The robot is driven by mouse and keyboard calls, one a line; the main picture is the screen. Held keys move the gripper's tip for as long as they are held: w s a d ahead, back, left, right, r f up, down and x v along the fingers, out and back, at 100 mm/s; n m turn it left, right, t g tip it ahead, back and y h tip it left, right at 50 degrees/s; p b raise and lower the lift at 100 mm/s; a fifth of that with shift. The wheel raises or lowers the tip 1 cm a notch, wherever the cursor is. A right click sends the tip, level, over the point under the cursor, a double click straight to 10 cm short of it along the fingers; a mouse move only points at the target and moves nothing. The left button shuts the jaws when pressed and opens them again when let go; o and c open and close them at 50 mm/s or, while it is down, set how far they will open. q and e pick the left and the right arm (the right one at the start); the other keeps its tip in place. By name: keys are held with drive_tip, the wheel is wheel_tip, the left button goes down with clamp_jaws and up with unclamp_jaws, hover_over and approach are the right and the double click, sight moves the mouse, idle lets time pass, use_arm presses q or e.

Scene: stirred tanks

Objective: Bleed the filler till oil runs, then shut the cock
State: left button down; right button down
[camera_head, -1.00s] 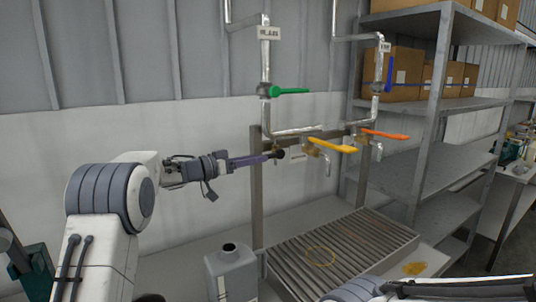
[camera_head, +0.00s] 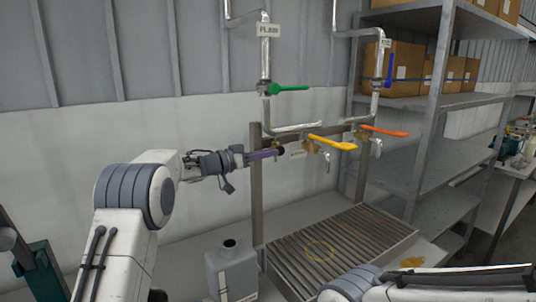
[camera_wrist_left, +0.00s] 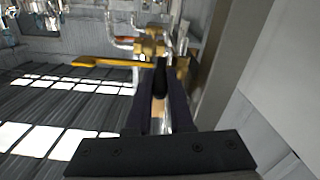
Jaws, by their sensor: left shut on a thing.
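My left gripper (camera_head: 268,155) reaches in from the left at the left end of the pipe rail. Its narrow fingers are shut on a small black knob (camera_head: 281,151), which also shows between the fingertips in the left wrist view (camera_wrist_left: 160,76). A brass cock (camera_wrist_left: 150,46) is just beyond the fingertips. A yellow lever (camera_head: 331,142) sticks out sideways from it; the lever shows in the left wrist view (camera_wrist_left: 100,62). An orange lever (camera_head: 384,131) is on the second cock to the right. I see no running oil. My right gripper is out of view; only its arm shows.
A grey can (camera_head: 232,272) stands below, left of the slatted drain tray (camera_head: 340,255). A yellow ring lies on the slats. Green (camera_head: 290,87) and blue (camera_head: 390,70) valve levers are on the pipes above. Shelving (camera_head: 420,170) with boxes stands at the right.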

use_arm(q)
drive_tip(key=shift+f+b, duration=0.25)
drive_tip(key=shift+b, duration=0.2)
drive_tip(key=shift+w+d+f+t+h+b, duration=0.1)
drive_tip(key=shift+f+t+h+b, duration=0.5)
drive_tip(key=shift+b, duration=1.3)
drive_tip(key=shift+w+d+f+t+h+b, duration=0.15)
drive_tip(key=shift+t+h+b, duration=0.6)
drive_tip(key=shift+h+b, duration=0.85)
drive_tip(key=shift+w+a+f+t+h+b, duration=0.1)
drive_tip(key=shift+f+t+h+b, duration=0.45)
drive_tip(key=shift+b, duration=1.65)
drive_tip(key=shift+r, duration=0.15)
drive_tip(key=c, duration=0.8)
unclamp_jaws()
drive_tip(key=shift+s+d, duration=0.1)
